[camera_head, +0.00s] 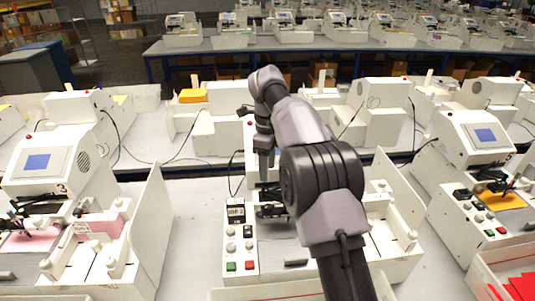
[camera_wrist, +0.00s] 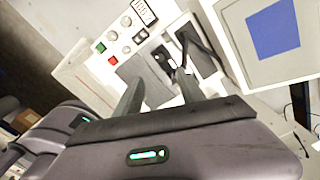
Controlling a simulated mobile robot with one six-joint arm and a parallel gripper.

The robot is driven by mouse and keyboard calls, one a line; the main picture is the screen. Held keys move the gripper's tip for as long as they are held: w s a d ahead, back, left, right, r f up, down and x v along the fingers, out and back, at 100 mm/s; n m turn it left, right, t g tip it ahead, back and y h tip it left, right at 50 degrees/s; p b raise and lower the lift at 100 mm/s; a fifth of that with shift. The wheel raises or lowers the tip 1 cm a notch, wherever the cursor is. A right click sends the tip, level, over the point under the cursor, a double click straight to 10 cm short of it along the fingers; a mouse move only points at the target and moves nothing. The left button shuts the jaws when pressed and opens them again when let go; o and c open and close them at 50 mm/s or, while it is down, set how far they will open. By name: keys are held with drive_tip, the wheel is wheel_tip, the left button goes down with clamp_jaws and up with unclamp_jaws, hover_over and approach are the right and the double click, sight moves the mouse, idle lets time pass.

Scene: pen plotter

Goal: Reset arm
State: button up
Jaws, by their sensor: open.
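My arm rises over the middle pen plotter (camera_head: 240,240) in the head view and bends down at its far end. My gripper (camera_wrist: 160,84) is open and empty above that plotter in the wrist view, its two fingers apart. The plotter's control panel shows a green button (camera_head: 231,267), a red button (camera_head: 249,265), knobs and a small display (camera_head: 236,214). The wrist view shows the same green button (camera_wrist: 101,47) and red button (camera_wrist: 113,60), with a blue screen (camera_wrist: 272,30) at the right. My arm hides much of the plotter in the head view.
A plotter with a blue screen (camera_head: 38,162) and pink paper (camera_head: 100,226) stands at the left. Another with yellow paper (camera_head: 500,197) stands at the right. Red pieces (camera_head: 522,286) lie in a white tray at the lower right. More plotters line a table behind.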

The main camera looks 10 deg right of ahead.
wheel_tip(320, 180, up, 2)
drive_tip(key=shift+r, duration=0.1)
drive_tip(key=s+d+r+n+t+y+b, duration=0.1)
drive_tip(key=s+n+t+b, duration=0.1)
drive_tip(key=s+n+b, duration=0.6)
drive_tip(key=s+d+r+n+t+b, duration=0.1)
drive_tip(key=s+d+n+b, duration=0.15)
drive_tip(key=s, duration=0.95)
drive_tip(key=s+f+n+t+y+b, duration=0.1)
drive_tip(key=s+f+n+b, duration=0.6)
drive_tip(key=s+f, duration=0.7)
drive_tip(key=s+n+t, duration=0.1)
drive_tip(key=s, duration=0.3)
drive_tip(key=shift+a+t, duration=0.15)
drive_tip(key=shift+t, duration=0.25)
